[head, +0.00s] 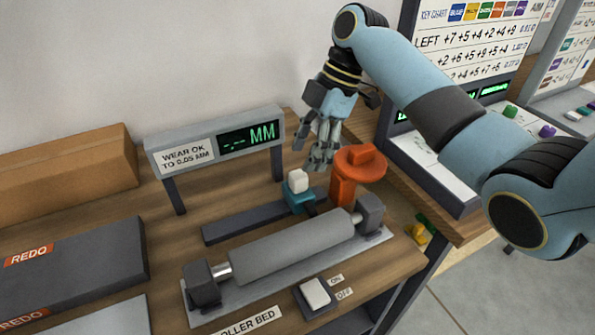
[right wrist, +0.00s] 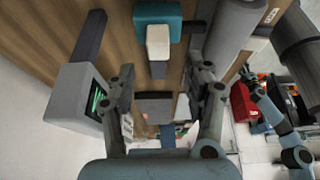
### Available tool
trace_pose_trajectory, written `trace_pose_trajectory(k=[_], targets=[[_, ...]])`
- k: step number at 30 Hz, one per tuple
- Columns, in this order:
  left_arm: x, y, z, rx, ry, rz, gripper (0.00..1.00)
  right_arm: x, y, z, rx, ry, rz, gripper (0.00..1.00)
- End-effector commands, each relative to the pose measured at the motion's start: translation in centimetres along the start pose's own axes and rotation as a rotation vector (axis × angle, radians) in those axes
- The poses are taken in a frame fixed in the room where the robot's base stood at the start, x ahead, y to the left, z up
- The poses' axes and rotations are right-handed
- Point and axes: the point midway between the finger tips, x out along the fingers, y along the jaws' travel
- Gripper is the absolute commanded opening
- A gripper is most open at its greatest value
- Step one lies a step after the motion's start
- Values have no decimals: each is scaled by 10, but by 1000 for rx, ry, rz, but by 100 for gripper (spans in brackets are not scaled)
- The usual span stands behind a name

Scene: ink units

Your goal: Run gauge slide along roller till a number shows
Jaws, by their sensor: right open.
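The gauge slide (head: 300,199) is a teal block with a white knob (head: 298,181) on a dark rail (head: 235,226) behind the roller. The grey roller (head: 290,250) lies between two dark end blocks. The display (head: 250,136) shows dashes and "MM", no number. My right gripper (head: 321,160) is open and empty, fingers pointing down, just above and to the right of the knob, apart from it. In the right wrist view, the teal slide (right wrist: 158,11) and white knob (right wrist: 158,42) lie beyond the open fingers (right wrist: 165,85). My left gripper does not show in the head view.
An orange stand (head: 345,185) rises close to the right of the slide. A white on/off switch (head: 315,293) sits in front of the roller. Dark "REDO" trays (head: 90,260) and a brown box (head: 60,175) fill the left. A key chart panel (head: 470,45) stands at right.

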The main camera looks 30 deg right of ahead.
Motion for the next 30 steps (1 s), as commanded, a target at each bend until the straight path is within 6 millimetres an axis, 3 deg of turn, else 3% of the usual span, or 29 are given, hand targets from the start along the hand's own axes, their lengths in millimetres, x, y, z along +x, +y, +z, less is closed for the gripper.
trace_pose_trajectory(k=[4, 9, 14, 21, 30], targets=[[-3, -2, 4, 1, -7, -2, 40, 30, 0, -1, 3, 1, -2, 52], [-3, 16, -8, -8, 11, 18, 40, 54, 0, 0, 2, -1, 0, 52], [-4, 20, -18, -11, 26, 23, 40, 63, 0, 0, 1, -1, 1, 52], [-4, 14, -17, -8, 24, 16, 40, 64, 0, 0, 1, -2, 2, 52], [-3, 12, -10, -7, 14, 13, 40, 64, 0, 0, 1, -2, 1, 14]])
